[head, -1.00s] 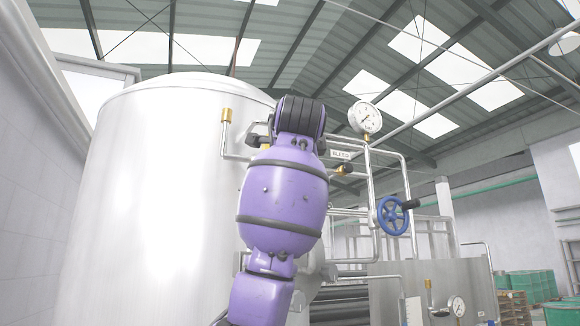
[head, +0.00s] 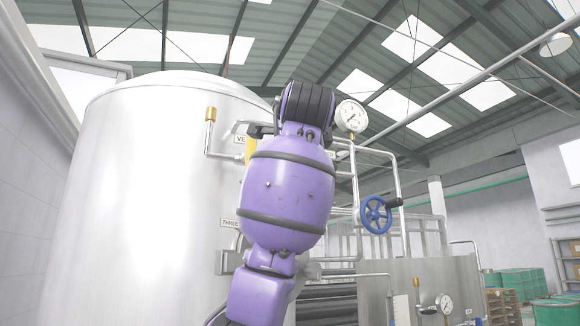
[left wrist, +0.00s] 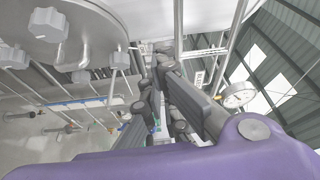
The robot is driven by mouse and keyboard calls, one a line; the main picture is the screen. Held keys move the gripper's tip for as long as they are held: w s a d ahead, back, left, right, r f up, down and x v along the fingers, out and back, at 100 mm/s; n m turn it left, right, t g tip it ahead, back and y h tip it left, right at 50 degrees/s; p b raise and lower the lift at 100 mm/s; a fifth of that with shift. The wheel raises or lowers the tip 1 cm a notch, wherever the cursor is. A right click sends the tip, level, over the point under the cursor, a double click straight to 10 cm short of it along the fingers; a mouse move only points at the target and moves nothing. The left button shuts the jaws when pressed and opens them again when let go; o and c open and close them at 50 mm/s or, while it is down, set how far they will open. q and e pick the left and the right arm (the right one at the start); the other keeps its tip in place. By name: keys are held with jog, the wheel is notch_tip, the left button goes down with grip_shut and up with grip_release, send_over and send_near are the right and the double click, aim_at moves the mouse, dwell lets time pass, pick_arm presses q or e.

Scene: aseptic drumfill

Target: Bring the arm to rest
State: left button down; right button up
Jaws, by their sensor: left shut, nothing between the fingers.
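My left arm, purple with black bands, rises through the middle of the head view in front of a large steel tank (head: 140,200). Its wrist hides most of the gripper in that view. In the left wrist view my left gripper (left wrist: 160,62) shows dark fingers close together, shut with nothing between them. A round steel lid with knobs (left wrist: 75,30) is at the upper left there. A pressure gauge (left wrist: 238,95) is to the right of the fingers. My right gripper is in neither view.
Just right of my wrist are a white gauge (head: 351,117), steel pipes and a blue handwheel (head: 376,215). A brass-tipped pipe (head: 210,115) and a yellow part (head: 251,150) are on the left. A second gauge (head: 444,303) and green drums (head: 525,284) are lower right.

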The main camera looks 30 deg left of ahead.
pick_arm(q)
jog(key=v, duration=0.5)
jog(key=shift+s+a+r, duration=0.1)
jog(key=shift+s+a, duration=0.05)
jog(key=shift+a, duration=0.15)
jog(key=shift+a, duration=0.1)
